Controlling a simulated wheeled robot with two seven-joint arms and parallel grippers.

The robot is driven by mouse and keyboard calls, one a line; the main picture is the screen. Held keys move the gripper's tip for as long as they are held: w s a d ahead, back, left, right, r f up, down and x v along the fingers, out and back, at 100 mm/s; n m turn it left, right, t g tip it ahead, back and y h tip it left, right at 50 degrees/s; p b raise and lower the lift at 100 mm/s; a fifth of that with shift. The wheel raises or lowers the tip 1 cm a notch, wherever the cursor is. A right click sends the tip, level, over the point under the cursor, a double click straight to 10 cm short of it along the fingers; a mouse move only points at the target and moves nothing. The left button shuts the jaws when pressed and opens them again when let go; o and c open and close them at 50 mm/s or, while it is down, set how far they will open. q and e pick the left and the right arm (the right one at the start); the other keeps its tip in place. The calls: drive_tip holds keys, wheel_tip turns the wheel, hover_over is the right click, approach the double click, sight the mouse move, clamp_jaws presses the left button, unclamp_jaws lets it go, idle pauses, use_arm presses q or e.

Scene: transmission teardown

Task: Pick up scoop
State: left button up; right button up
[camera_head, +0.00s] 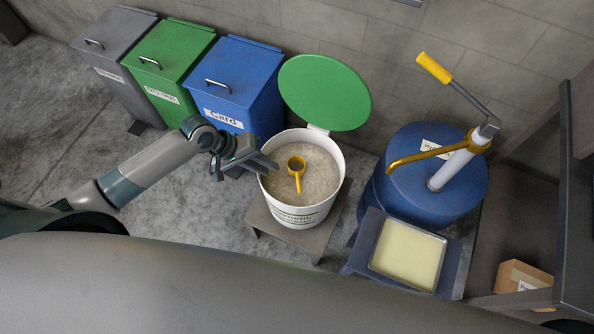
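A yellow scoop (298,175) with a round bowl and a straight handle lies on the grainy tan material inside a white bucket (303,216). The bowl points to the back and the handle points to the front. The bucket's green round lid (325,92) stands open at the back. My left gripper (268,163) is at the bucket's left rim, to the left of the scoop and apart from it. Its fingers are seen edge-on, so I cannot tell their opening. My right gripper is not in view.
The bucket stands on a low grey stand (317,242). A blue drum (420,200) with a yellow-handled pump is to the right, with a pale-filled tray (441,264) before it. Grey, green and blue bins (235,85) line the back wall. A cardboard box (522,280) sits on a shelf at right.

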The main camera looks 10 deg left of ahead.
use_arm(q)
drive_tip(key=shift+d, duration=0.15)
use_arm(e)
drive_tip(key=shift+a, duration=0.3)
use_arm(q)
drive_tip(key=p, duration=0.1)
approach(298, 180)
drive_tip(key=x, duration=0.4)
drive_tip(key=shift+s+d, duration=0.3)
drive_tip(key=shift+s, duration=0.05)
drive_tip(key=shift+w+d+f, duration=0.1)
drive_tip(key=shift+d+f, duration=0.2)
drive_tip(key=shift+f, duration=0.3)
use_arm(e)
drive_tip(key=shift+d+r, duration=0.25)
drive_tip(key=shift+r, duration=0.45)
use_arm(q)
drive_tip(key=shift+w+f, duration=0.1)
drive_tip(key=shift+f, duration=0.05)
drive_tip(key=shift+w+d+f+p, duration=0.25)
drive_tip(key=shift+d+f+p, duration=0.05)
drive_tip(key=shift+f+p, duration=0.15)
drive_tip(key=shift+a+x, duration=0.25)
drive_tip(key=shift+x, duration=1.6)
drive_tip(key=shift+w+f, duration=0.1)
drive_tip(key=shift+w, duration=0.1)
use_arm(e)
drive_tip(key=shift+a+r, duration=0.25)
